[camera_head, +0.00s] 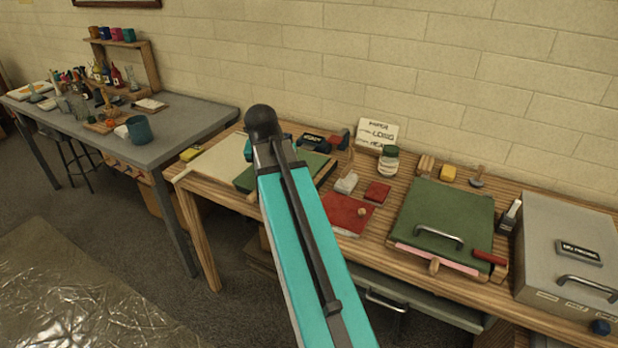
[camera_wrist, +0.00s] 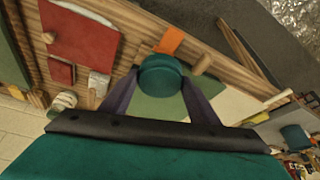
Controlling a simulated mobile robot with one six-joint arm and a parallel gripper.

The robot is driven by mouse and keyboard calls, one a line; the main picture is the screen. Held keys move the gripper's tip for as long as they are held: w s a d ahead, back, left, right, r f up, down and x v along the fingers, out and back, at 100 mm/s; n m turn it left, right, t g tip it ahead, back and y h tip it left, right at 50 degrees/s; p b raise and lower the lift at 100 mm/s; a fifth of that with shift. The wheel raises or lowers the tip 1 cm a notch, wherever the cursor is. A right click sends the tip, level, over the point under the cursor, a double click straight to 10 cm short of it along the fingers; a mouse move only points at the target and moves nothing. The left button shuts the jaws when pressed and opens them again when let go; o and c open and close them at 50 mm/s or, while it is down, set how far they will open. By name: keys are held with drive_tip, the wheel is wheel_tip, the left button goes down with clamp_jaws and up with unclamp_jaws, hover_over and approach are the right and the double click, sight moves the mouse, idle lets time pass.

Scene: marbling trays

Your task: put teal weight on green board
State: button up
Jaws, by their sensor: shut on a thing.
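The teal weight (camera_wrist: 160,76) is a round, dark teal piece in the wrist view. My gripper (camera_wrist: 159,84) is shut on it, with a dark finger on each side. The green board (camera_wrist: 152,108) shows behind the weight and fingers in the wrist view; I cannot tell how far the weight is above it. In the head view the green board (camera_head: 318,163) lies on the wooden bench, partly hidden by my teal arm. The weight and fingertips cannot be made out clearly in the head view.
A red board (camera_head: 347,214) and a small red block (camera_head: 377,192) lie right of my arm. Farther right are a green press with a metal handle (camera_head: 440,236) and a grey case (camera_head: 570,240). A pale sheet (camera_head: 222,160) lies left of the green board. An orange piece (camera_wrist: 171,41) is near the weight.

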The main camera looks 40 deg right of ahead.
drive_tip(key=w+a+r+n+y, duration=0.1)
drive_tip(key=w+a+n, duration=0.2)
drive_tip(key=a, duration=0.6)
drive_tip(key=w+a+r+n+t+y, duration=0.1)
drive_tip(key=w+a+n, duration=0.1)
drive_tip(key=a, duration=0.7)
drive_tip(key=w+a+r+n+y, duration=0.1)
drive_tip(key=w+a+n, duration=0.2)
drive_tip(key=a, duration=0.6)
drive_tip(key=shift+w+n+t+y, duration=0.3)
drive_tip(key=shift+n, duration=0.7)
drive_tip(key=shift+s+a, duration=0.1)
